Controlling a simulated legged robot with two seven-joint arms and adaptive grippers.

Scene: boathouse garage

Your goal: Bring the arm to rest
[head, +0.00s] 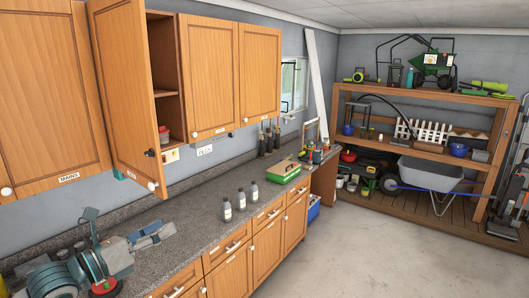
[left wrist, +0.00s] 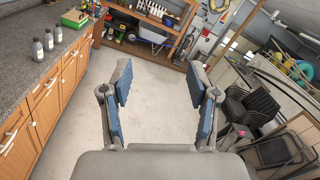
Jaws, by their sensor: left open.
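My left gripper (left wrist: 162,90) shows in the left wrist view, its two blue-padded fingers spread wide apart. It is open, with nothing between the fingers, only pale concrete floor behind them. The wooden cabinets and counter lie to its left, apart from it. My right gripper is in neither view.
An upper cabinet door (head: 124,95) stands open. A wheelbarrow (head: 428,175) stands by the shelving. The floor (head: 365,245) is clear.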

